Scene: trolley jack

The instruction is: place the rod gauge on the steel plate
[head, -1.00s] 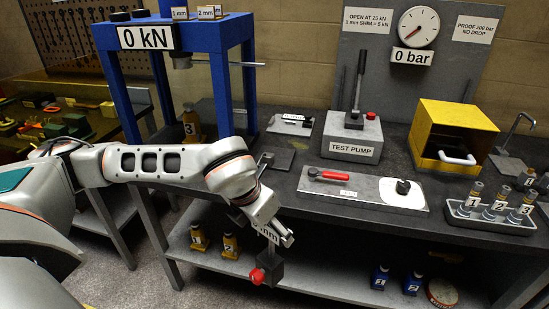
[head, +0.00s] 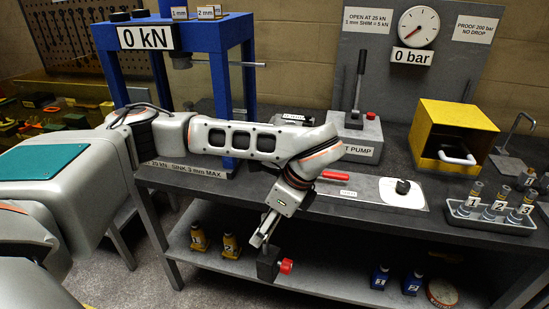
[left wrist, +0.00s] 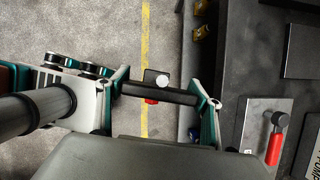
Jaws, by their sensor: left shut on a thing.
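My left gripper (head: 262,238) points down in front of the bench and is shut on the rod gauge, a dark block (head: 268,263) with a red knob on its right side. It hangs below the bench top, clear of the lower shelf. In the left wrist view the fingers (left wrist: 162,95) close on the gauge's dark bar (left wrist: 180,96), with a silver round part and a red part. A bare dark grey plate, apparently the steel plate (left wrist: 302,52), lies on the bench. In the head view my arm hides it. My right gripper is not in view.
A light plate (head: 375,201) with a red-handled tool lies on the bench, in front of the test pump (head: 357,135). The blue press (head: 235,85) stands left and a yellow box (head: 455,125) right.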

